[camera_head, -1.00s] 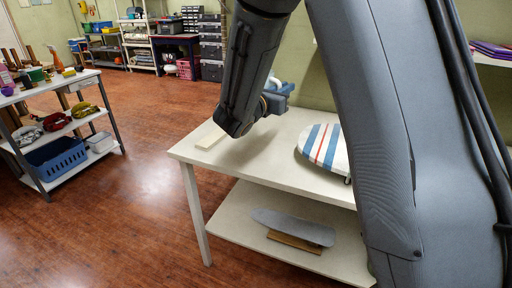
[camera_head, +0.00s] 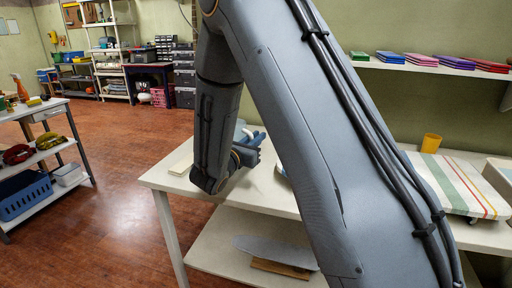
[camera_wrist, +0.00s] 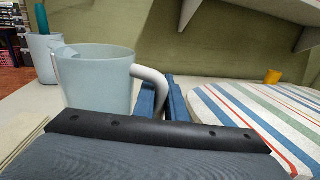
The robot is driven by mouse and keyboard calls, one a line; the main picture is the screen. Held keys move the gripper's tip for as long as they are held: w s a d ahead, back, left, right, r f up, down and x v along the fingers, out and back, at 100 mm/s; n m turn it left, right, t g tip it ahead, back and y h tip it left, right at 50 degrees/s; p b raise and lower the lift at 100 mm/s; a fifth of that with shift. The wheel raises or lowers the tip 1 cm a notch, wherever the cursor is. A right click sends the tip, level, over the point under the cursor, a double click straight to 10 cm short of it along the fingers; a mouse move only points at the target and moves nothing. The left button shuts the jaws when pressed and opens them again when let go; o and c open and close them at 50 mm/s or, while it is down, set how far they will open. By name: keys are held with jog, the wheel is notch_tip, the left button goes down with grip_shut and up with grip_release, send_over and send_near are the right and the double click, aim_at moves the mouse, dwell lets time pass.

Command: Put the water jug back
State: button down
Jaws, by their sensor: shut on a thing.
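The water jug (camera_wrist: 100,80) is pale blue with a white handle and stands upright left of centre in the wrist view. My gripper (camera_wrist: 161,95) has its blue fingers shut on the jug's handle. The jug's base is hidden, so I cannot tell whether it touches the table. In the head view my gripper (camera_head: 252,142) is over the left part of the white table (camera_head: 160,177), and my arm hides most of the jug.
A pale cup (camera_wrist: 42,58) with a teal item stands behind the jug. A striped board (camera_head: 462,187) and a yellow cup (camera_head: 431,143) are on the right. A wall shelf (camera_head: 400,67) holds colored books. Open floor lies left of the table.

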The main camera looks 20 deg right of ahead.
jog(key=shift+f, duration=1.5)
jog(key=shift+f, duration=0.2)
jog(key=c, duration=1.8)
grip_release()
jog(key=shift+r, duration=0.1)
jog(key=shift+r, duration=0.15)
jog(key=v, duration=1.2)
jog(key=shift+b, duration=0.4)
jog(key=shift+s, duration=0.1)
